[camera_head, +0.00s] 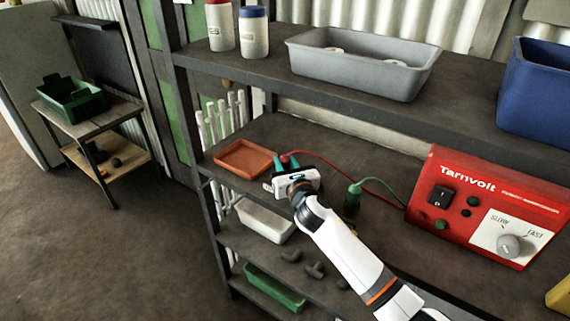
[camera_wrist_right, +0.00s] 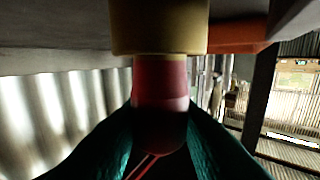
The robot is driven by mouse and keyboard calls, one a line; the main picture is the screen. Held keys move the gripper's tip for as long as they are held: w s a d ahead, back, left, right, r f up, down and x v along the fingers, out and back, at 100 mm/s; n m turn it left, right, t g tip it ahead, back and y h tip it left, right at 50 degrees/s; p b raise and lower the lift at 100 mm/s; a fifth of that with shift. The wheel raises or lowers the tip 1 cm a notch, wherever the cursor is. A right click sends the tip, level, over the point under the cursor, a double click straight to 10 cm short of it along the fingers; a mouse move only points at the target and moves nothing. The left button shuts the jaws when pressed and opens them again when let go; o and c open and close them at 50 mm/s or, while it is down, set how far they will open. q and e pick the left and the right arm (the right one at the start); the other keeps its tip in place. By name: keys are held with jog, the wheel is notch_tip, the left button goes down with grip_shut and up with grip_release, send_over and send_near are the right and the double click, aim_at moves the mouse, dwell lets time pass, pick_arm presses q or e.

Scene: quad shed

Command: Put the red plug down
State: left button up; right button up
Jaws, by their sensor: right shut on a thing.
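The red plug (camera_head: 285,158) is at the middle shelf, just right of the orange tray, with a red cable (camera_head: 345,160) running to the red Tarnvolt charger (camera_head: 480,205). My right gripper (camera_head: 287,163) is shut on it with its teal fingers. In the right wrist view the red plug (camera_wrist_right: 160,90) sits between the teal fingers (camera_wrist_right: 160,145), its cable trailing below. A wider brass-coloured cylinder (camera_wrist_right: 160,28) adjoins the plug's far end; I cannot tell whether it is part of the plug. How far the plug is above the shelf is unclear. My left gripper is out of view.
The orange tray (camera_head: 222,154) is on the middle shelf (camera_head: 330,145). A green plug (camera_head: 353,190) with a green cable stands right of my wrist. A grey bin (camera_head: 365,75), two bottles and a blue bin (camera_head: 535,100) stand above. Bare shelf lies behind the cable.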

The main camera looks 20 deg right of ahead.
jog(key=o, duration=1)
jog(key=shift+s+r, duration=0.1)
jog(key=s, duration=1.2)
jog(key=shift+d, duration=0.15)
